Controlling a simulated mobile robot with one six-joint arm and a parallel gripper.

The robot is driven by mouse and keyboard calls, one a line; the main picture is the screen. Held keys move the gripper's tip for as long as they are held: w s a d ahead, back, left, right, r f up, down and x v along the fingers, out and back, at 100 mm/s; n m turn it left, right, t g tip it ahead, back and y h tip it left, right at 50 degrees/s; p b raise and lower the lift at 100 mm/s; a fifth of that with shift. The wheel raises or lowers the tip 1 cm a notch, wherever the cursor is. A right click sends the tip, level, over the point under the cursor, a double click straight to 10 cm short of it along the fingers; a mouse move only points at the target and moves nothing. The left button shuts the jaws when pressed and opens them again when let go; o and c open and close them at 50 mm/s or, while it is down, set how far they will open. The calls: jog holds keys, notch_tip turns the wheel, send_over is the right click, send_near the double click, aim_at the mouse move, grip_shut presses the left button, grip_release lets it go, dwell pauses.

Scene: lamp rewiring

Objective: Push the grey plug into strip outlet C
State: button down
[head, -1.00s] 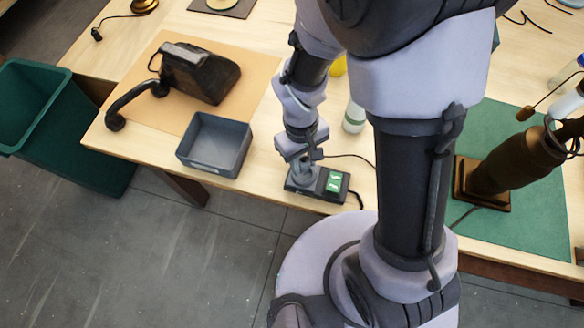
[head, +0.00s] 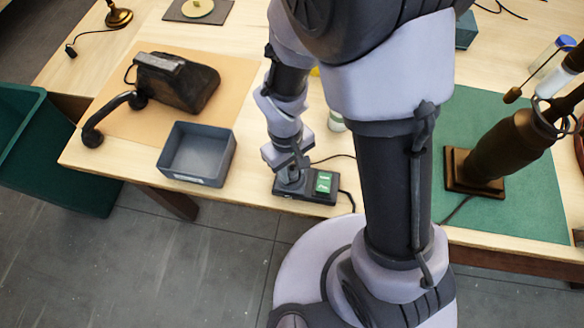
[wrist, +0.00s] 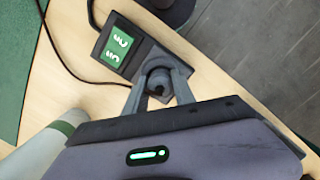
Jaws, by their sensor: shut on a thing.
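The dark power strip (head: 331,198) lies near the front edge of the wooden table, with a green label (head: 323,183) at its right end. In the wrist view, the strip (wrist: 133,72) runs from upper left towards the fingers. My gripper (head: 290,181) points down over the strip's left end. In the wrist view, my gripper (wrist: 158,88) is shut around the grey plug (wrist: 157,77), which is at the strip's end. The fingers and plug cover the outlets there, so I cannot read the outlet letter or tell how deep the plug sits.
A grey open bin (head: 166,166) stands left of the strip, with an old telephone (head: 175,85) on a tan mat behind it. A brass lamp body (head: 500,150) stands on the green mat (head: 540,205) at right. Black cables run beside the strip. A pale bottle (wrist: 72,122) stands near my gripper.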

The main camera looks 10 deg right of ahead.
jog(key=shift+f, duration=0.15)
jog(key=c, duration=1)
grip_release()
jog(key=shift+o, duration=0.2)
notch_tip(320, 180, up, 7)
jog(key=p, duration=0.6)
